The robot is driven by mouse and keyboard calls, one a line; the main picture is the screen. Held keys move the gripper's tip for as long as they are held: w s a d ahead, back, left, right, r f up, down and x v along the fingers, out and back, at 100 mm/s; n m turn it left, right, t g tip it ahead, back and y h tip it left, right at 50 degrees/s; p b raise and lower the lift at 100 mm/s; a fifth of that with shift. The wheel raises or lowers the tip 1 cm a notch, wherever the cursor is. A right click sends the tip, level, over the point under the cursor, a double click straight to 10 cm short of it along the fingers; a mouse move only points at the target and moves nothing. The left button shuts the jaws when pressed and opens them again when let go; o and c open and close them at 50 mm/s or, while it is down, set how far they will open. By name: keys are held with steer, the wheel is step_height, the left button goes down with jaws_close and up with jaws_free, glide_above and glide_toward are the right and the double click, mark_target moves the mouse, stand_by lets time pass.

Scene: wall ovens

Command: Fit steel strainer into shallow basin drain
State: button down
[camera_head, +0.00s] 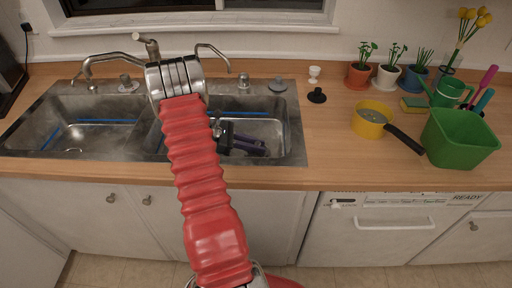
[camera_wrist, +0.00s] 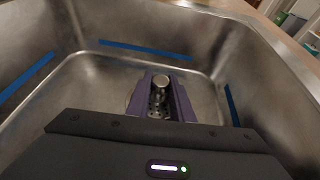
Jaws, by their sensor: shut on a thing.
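The steel strainer (camera_wrist: 158,100), a small perforated basket with a round knob on top, shows between my purple fingers in the wrist view. My gripper (camera_wrist: 160,98) is shut on it. In the head view my gripper (camera_head: 262,149) is inside the right basin (camera_head: 285,124), low over its floor, and the strainer cannot be made out there. The right basin's drain is hidden by my gripper; a rounded edge shows just left of the fingers in the wrist view. I cannot tell whether the strainer touches the basin floor. The left basin (camera_head: 115,134) is empty, with a drain (camera_head: 73,150) near its front.
Steel basin walls and blue strips (camera_wrist: 146,49) surround my gripper. A faucet (camera_head: 110,60) stands behind the sink. A black stopper (camera_head: 317,96), a yellow pan (camera_head: 371,119), a green tub (camera_head: 459,137) and several potted plants stand on the counter at right.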

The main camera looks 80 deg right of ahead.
steer(key=shift+f, duration=0.3)
steer(key=c, duration=1.6)
jaws_free()
steer(key=shift+o, duration=0.2)
steer(key=v, duration=1.1)
steer(key=shift+w, duration=0.15)
steer(key=shift+w+a+r, duration=0.1)
steer(key=shift+w+r, duration=0.05)
steer(key=shift+w, duration=0.15)
